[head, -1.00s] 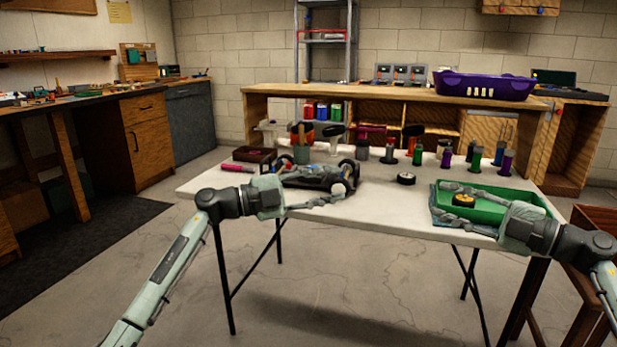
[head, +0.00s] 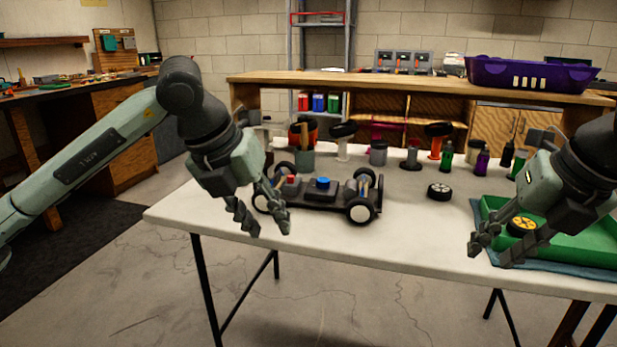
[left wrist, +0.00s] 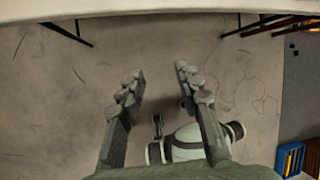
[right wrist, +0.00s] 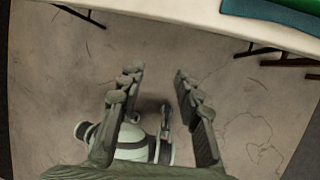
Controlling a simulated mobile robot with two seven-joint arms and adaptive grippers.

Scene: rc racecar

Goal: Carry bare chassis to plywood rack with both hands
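The chassis (head: 336,193) stands on the white folding table, a dark low frame with wheels, a red part and a blue part on top. My left gripper (head: 262,218) hangs in front of its left end, open and empty, partly covering it. In the left wrist view the same gripper's fingers (left wrist: 160,88) are apart over the floor. My right gripper (head: 497,248) is open and empty at the green tray, far right of the chassis. Its fingers (right wrist: 158,88) are apart in the right wrist view. A plywood unit with open compartments (head: 400,90) stands behind the table; I cannot tell whether it is the rack.
The white table (head: 400,240) is clear in front of the chassis. A loose wheel (head: 439,192) lies to its right. The green tray (head: 575,245) holds a yellow-hubbed wheel (head: 520,226). Bottles and cups (head: 378,153) line the back. A purple basket (head: 530,74) sits on the plywood unit.

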